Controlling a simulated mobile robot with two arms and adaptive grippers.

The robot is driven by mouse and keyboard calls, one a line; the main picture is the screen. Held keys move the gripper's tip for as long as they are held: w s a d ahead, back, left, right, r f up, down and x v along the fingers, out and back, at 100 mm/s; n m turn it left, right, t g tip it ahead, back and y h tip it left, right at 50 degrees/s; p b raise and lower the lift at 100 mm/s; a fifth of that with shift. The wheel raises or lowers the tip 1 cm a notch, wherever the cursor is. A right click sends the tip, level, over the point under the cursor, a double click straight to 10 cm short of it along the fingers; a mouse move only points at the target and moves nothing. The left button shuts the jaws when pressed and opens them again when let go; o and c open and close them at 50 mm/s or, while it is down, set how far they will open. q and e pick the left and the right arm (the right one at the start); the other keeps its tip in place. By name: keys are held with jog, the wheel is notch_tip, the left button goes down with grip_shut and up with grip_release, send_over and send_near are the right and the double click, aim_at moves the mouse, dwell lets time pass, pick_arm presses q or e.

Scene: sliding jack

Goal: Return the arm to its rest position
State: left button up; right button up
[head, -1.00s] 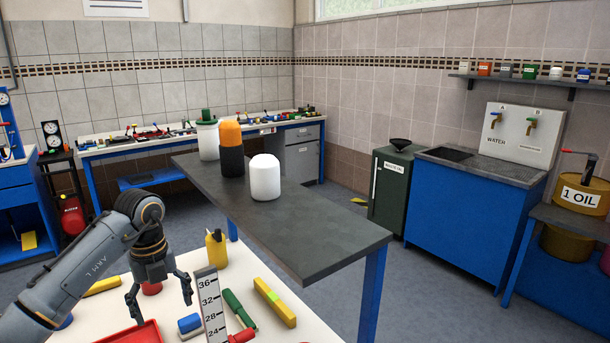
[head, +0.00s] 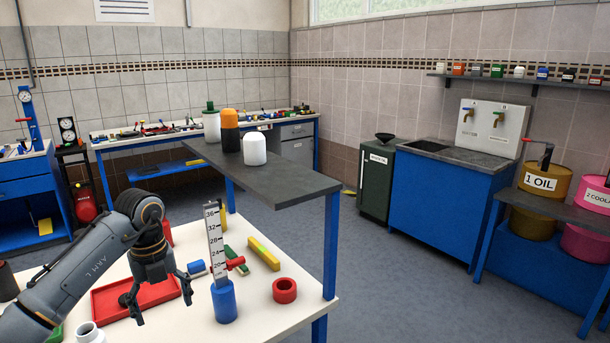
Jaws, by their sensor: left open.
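My left arm, marked "ARM L" (head: 78,268), reaches in from the lower left of the head view. Its left gripper (head: 158,300) is open and empty, fingers pointing down. It appears in front of the red tray (head: 108,303) on the white table (head: 265,317). I cannot tell its exact height above the tray. My right gripper is not in view.
A yellow block (head: 263,254) lies behind. A grey raised shelf (head: 285,183) holds a white container (head: 254,149) and two bottles. A white jar (head: 89,333) is at the bottom left.

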pick_arm(q)
jog(key=s+d+f+h+b, duration=0.1)
jog(key=d+f+h+b, duration=0.1)
jog(key=d+f+h, duration=1.3)
jog(key=d+f+n+t+y+b, duration=0.25)
jog(key=f+n+t, duration=0.7)
jog(key=f, duration=0.65)
jog(key=s+a+f+n+y, duration=0.3)
jog(key=s+f+n, duration=0.15)
jog(key=f, duration=0.35)
jog(key=s+a+f+n+y+b, duration=0.1)
jog(key=s+a+f+n+y, duration=0.3)
jog(key=f, duration=0.5)
jog(key=s+a+f+n+y, duration=0.2)
jog(key=s+a+f+n, duration=0.1)
jog(key=s+f, duration=0.4)
jog(key=s+f+n+g+y, duration=0.1)
jog(key=s+f, duration=0.4)
jog(key=s, duration=0.6)
jog(key=s+a+f+n+g+y+b, duration=0.1)
jog(key=s+f+g, duration=0.3)
jog(key=s, duration=0.8)
jog(key=s+a+f+n+g+y, duration=0.1)
jog(key=s+f+n+g, duration=0.2)
jog(key=s+f, duration=0.3)
jog(key=s, duration=0.5)
jog(key=shift+s+f, duration=0.4)
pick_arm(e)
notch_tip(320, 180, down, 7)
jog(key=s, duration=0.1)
